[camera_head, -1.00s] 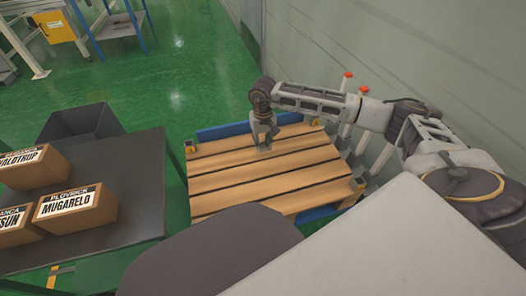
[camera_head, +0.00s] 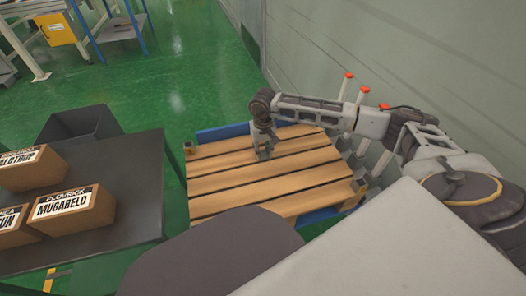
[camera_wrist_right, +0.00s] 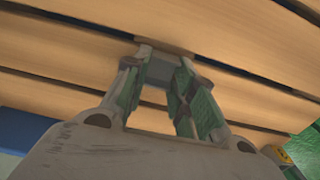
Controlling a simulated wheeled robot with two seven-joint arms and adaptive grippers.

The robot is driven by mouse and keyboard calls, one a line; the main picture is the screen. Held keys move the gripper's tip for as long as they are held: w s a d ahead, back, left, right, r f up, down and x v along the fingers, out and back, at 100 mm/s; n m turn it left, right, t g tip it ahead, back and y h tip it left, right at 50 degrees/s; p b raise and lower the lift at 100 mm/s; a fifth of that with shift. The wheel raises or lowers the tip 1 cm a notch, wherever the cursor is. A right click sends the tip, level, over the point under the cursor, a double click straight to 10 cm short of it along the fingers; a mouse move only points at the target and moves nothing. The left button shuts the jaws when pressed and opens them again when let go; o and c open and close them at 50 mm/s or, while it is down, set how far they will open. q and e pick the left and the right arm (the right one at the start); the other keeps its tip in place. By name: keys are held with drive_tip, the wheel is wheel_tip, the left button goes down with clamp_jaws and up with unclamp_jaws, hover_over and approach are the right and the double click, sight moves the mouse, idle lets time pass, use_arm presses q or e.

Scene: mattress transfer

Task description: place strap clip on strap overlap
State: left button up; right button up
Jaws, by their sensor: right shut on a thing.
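My right gripper (camera_head: 264,154) points down over the far part of a wooden pallet (camera_head: 245,190). In the right wrist view its two green-padded fingers (camera_wrist_right: 160,75) are shut on a small grey piece (camera_wrist_right: 160,66), which looks like the strap clip. The piece is against or just above the pallet boards in that view; I cannot tell if it touches them. No strap or strap overlap can be made out on the pallet. My left gripper is not in view.
At left a dark table (camera_head: 140,190) carries several labelled cardboard boxes (camera_head: 72,208). A dark open bin (camera_head: 80,125) stands behind them. Red-topped posts (camera_head: 363,90) stand right of the pallet, by the wall (camera_head: 420,60). Green floor (camera_head: 190,60) is free beyond the pallet.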

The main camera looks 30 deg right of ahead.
sight(263, 154)
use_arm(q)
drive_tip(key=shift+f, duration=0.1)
use_arm(e)
drive_tip(key=shift+f, duration=0.1)
drive_tip(key=o, duration=0.9)
drive_tip(key=shift+c, duration=0.2)
drive_tip(key=shift+r, duration=0.65)
use_arm(q)
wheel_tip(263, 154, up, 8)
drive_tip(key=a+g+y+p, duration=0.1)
drive_tip(key=p, duration=0.3)
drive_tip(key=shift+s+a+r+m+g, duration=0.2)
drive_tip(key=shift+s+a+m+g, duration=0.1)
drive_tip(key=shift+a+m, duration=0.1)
use_arm(e)
wheel_tip(263, 154, up, 11)
